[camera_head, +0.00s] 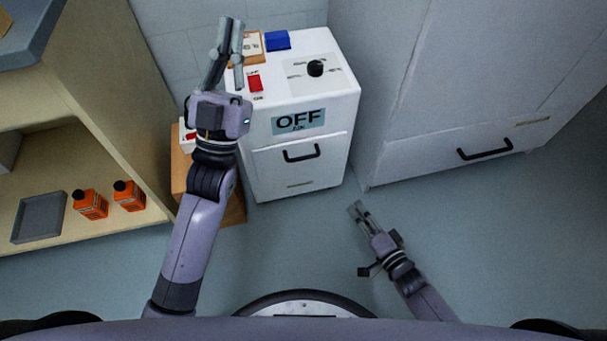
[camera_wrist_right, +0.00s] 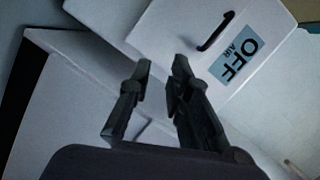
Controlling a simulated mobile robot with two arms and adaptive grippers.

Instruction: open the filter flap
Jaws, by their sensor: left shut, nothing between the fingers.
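A white cabinet unit (camera_head: 350,100) stands in the middle of the head view, with an "OFF" display (camera_head: 298,121) on its front. Below the display is a front flap (camera_head: 265,170) with a black handle (camera_head: 301,153); it looks closed. The handle also shows in the right wrist view (camera_wrist_right: 215,32). My left gripper (camera_head: 231,28) is shut and empty, over the left edge of the unit's top. My right gripper (camera_head: 356,208) is open and empty, in front of the unit, low and right of the flap. Its two fingers stand apart in the wrist view (camera_wrist_right: 162,64), clear of the handle.
The unit's top carries a black knob (camera_head: 316,68), a red switch (camera_head: 255,83) and a blue block (camera_head: 278,40). A large grey cabinet (camera_head: 450,80) with a black handle stands right. Shelves (camera_head: 110,90) at left hold orange bottles (camera_head: 90,204) and a grey tray (camera_head: 40,218). Floor at right is clear.

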